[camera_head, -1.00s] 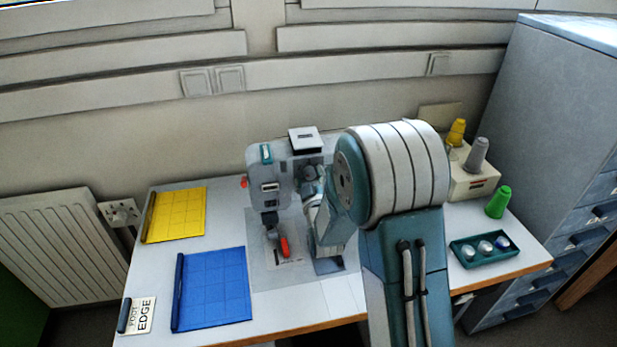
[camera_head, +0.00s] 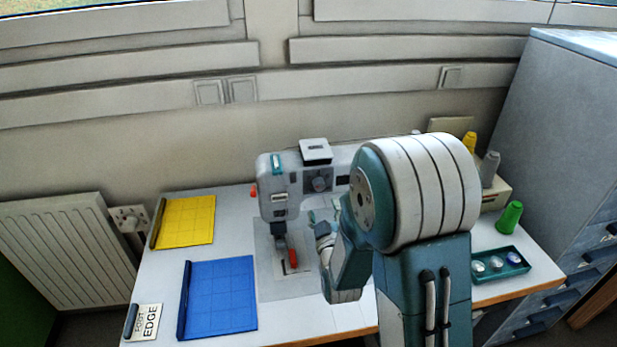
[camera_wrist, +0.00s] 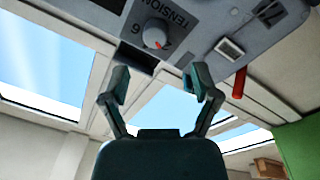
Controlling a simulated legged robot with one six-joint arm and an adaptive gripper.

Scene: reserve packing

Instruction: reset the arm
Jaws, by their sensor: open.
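My gripper (camera_wrist: 158,88) shows in the wrist view with its two fingers spread apart and nothing between them. Past the fingertips is the underside and front of the sewing machine, with a tension dial (camera_wrist: 155,34) and a red lever (camera_wrist: 239,82). In the head view the sewing machine (camera_head: 278,190) stands on the table, with a red part (camera_head: 293,257) low by its needle area. My arm bends down just right of the needle area. In the head view my arm hides most of the gripper and the right part of the machine.
The white table (camera_head: 230,230) holds a yellow mat (camera_head: 188,222), a blue mat (camera_head: 222,298) and a "foot edge" card (camera_head: 146,322) at left. At right are a green tray (camera_head: 500,278) with round items, a green spool (camera_head: 509,217) and a grey cabinet (camera_head: 570,140).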

